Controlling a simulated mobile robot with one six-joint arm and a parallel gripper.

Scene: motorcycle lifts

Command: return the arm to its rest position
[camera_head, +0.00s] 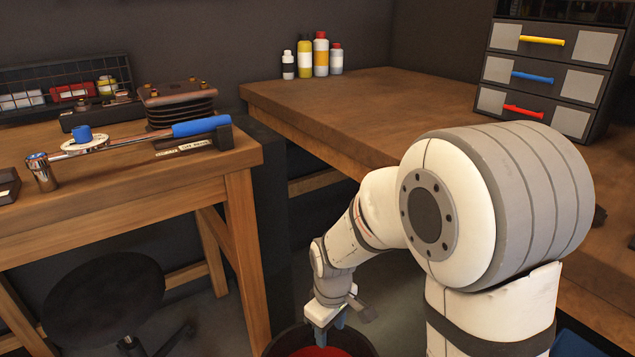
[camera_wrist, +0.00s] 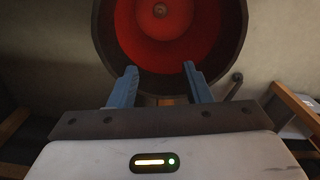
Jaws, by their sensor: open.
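My arm reaches down from the right side of the head view, its white and grey links in front of the right-hand bench. My gripper (camera_head: 328,318) is low, above or beside the rim of a dark round bin with a red inside (camera_head: 318,345). In the wrist view my gripper (camera_wrist: 160,85) shows two blue fingers spread apart with nothing between them. Beyond the fingertips the wrist view looks into the round bin (camera_wrist: 122,35), whose red inside appears empty. The exact gap between fingertips and bin cannot be told.
A wooden bench (camera_head: 120,190) at left holds a blue-handled torque wrench (camera_head: 150,137). A second bench (camera_head: 370,105) carries several bottles (camera_head: 320,55) and a drawer cabinet (camera_head: 550,62). A black stool (camera_head: 105,300) stands at lower left.

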